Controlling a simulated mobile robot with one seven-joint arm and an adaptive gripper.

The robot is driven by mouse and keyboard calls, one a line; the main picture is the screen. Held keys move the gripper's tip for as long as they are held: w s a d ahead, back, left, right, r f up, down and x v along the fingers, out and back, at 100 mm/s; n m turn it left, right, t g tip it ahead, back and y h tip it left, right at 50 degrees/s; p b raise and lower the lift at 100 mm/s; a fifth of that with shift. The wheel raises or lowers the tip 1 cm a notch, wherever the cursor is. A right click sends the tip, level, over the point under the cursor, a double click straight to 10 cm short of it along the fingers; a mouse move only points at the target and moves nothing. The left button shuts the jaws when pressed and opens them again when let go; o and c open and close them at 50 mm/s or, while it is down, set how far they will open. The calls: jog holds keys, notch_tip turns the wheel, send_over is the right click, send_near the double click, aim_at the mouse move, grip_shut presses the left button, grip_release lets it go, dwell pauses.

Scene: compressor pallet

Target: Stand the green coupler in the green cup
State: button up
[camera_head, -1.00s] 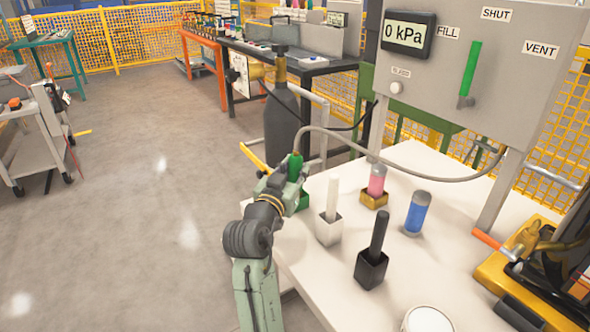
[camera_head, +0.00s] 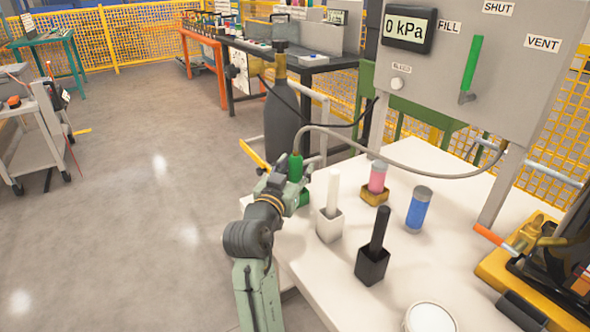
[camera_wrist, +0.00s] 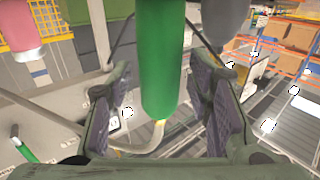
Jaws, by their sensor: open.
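The green coupler (camera_head: 295,167) stands roughly upright at the left edge of the white table, with a grey hose (camera_head: 345,137) leading from its top. The green cup (camera_head: 304,199) is directly below it, mostly hidden by my gripper (camera_head: 298,182). In the wrist view the coupler (camera_wrist: 165,60) is between the open jaws of my gripper (camera_wrist: 168,100), with a gap on each side. The hose end (camera_wrist: 150,138) shows at the picture's lower middle. The coupler's other end is cut off by the frame, so I cannot tell how deep it sits in the cup.
A white holder with a white rod (camera_head: 330,222) stands close right of my gripper. A black holder (camera_head: 373,263), a pink cylinder in a yellow holder (camera_head: 376,182) and a blue cylinder (camera_head: 418,208) stand farther right. A grey panel (camera_head: 480,70) rises behind the table (camera_head: 320,292).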

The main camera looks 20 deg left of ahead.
dwell(0.3)
jog(key=s, duration=1.2)
jog(key=shift+a, duration=0.15)
